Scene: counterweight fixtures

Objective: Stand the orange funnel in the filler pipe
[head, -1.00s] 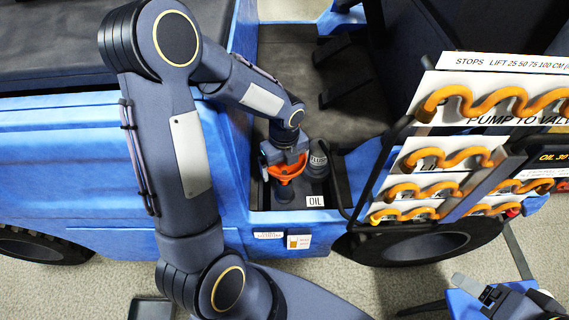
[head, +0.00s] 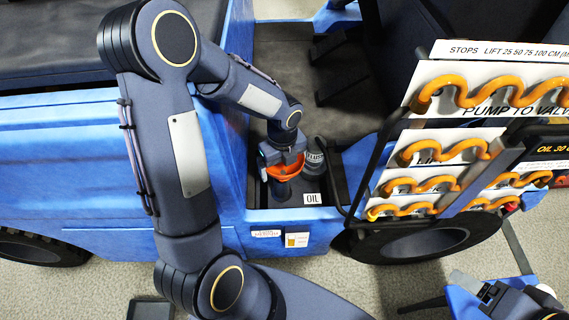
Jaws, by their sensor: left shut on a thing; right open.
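The orange funnel (head: 281,173) is in the recess of the blue vehicle, in the head view. My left gripper (head: 283,160) is shut on it from above and hides part of its rim. A dark upright pipe (head: 282,191) shows just below the funnel, beside the white OIL label (head: 312,198). I cannot tell whether the funnel's spout is inside this pipe or only above it. My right gripper (head: 488,294) is open and empty at the lower right, far from the funnel.
A second dark capped fitting (head: 315,161) with a pale label stands close right of the funnel. The recess's blue wall (head: 235,165) is close on the left. A rack of panels with orange wavy hoses (head: 425,185) stands to the right.

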